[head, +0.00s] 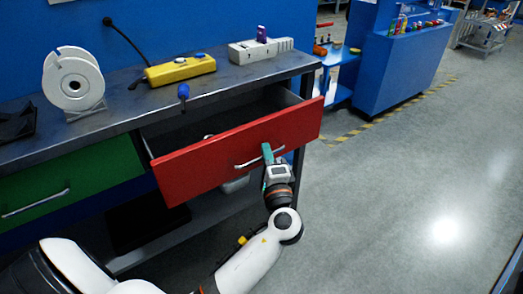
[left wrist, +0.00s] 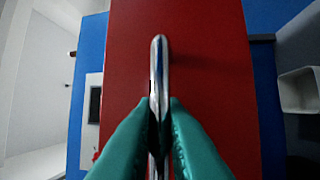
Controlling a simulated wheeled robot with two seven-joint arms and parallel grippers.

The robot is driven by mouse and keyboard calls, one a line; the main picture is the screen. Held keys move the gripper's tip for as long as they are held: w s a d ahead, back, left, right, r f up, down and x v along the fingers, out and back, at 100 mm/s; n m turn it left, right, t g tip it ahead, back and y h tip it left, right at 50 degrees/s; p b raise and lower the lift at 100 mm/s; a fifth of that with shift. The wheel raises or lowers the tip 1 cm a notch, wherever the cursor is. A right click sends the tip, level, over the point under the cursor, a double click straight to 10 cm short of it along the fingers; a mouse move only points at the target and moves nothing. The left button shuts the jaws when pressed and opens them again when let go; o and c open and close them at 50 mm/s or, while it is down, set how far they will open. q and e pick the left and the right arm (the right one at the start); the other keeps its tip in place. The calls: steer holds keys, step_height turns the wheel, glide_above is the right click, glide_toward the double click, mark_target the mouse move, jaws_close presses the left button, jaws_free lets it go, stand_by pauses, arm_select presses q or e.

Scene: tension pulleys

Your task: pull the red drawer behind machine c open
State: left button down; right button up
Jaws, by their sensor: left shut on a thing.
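The red drawer (head: 230,155) stands pulled out from under the grey workbench, and its dark inside shows behind the front. Its metal bar handle (head: 247,163) is on the red front. My left gripper (head: 270,154) is at the handle, with its green fingers on it. In the left wrist view the two green fingers (left wrist: 159,115) are shut around the handle (left wrist: 158,60), with the red front (left wrist: 215,75) behind. My right gripper is not in view.
A green drawer (head: 70,180) is shut at the left. On the bench top stand a white spool (head: 72,78), a yellow box (head: 180,70) and a grey power strip (head: 260,50). The floor to the right (head: 420,170) is clear.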

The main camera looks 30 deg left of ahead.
arm_select(q)
steer(key=shift+s+d+b, duration=0.1)
steer(key=shift+s+d, duration=0.2)
steer(key=shift+d, duration=0.45)
steer(key=shift+s+d+b, duration=0.1)
steer(key=shift+s+d, duration=0.25)
steer(key=shift+d, duration=0.4)
steer(key=shift+s+d+b, duration=0.1)
steer(key=shift+s+d, duration=0.2)
steer(key=shift+d, duration=0.45)
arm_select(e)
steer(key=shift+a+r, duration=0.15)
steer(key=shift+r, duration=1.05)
arm_select(q)
steer(key=c, duration=1.5)
jaws_free()
steer(key=v, duration=1.2)
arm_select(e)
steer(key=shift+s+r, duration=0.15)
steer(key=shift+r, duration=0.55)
